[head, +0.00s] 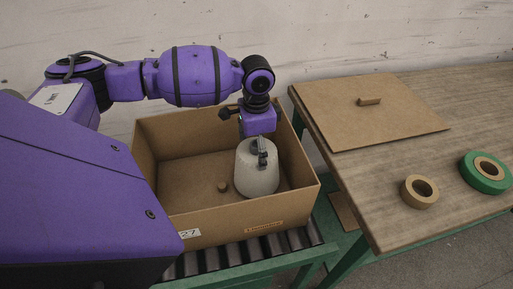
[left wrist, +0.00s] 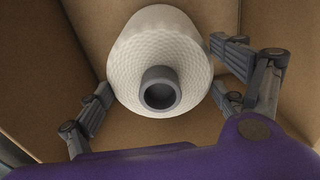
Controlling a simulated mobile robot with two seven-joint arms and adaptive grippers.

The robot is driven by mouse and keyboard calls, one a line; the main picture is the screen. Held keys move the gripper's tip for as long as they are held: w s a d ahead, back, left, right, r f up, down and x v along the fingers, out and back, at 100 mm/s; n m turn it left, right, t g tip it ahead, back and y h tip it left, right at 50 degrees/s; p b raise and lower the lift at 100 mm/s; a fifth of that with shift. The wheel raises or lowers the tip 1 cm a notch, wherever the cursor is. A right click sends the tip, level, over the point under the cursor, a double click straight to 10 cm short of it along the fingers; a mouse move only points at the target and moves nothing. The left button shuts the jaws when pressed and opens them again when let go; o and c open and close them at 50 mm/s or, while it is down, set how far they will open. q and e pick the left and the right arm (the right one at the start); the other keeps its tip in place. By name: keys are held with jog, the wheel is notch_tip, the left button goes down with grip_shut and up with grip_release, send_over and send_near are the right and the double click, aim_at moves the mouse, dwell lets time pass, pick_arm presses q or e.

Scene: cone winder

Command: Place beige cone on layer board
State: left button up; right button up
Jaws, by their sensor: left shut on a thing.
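The beige cone (head: 257,172), pale and wide at the bottom, is upright inside the cardboard box at its right side. My left gripper (head: 262,152) reaches down from above and is shut on the cone near its top. In the left wrist view the cone (left wrist: 135,55) shows its grey tube end, with the fingers (left wrist: 165,95) on either side. I cannot tell whether the cone touches the surface below. A flat brown surface (head: 190,180) with a small block (head: 222,187) forms the visible bottom of the box; it may be a layer board. My right gripper is not in view.
The open cardboard box (head: 240,228) stands on a roller conveyor (head: 235,254); its walls surround the gripper. On the wooden table (head: 375,185) at right lie a brown board (head: 345,115) with a small block (head: 369,101), a brown tape roll (head: 407,194) and a green one (head: 471,178).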

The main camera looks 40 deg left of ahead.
pick_arm(q)
jog(key=o, duration=1.9)
jog(key=shift+f, duration=0.1)
notch_tip(320, 180, up, 12)
jog(key=shift+r+p, duration=0.15)
jog(key=shift+p, duration=0.2)
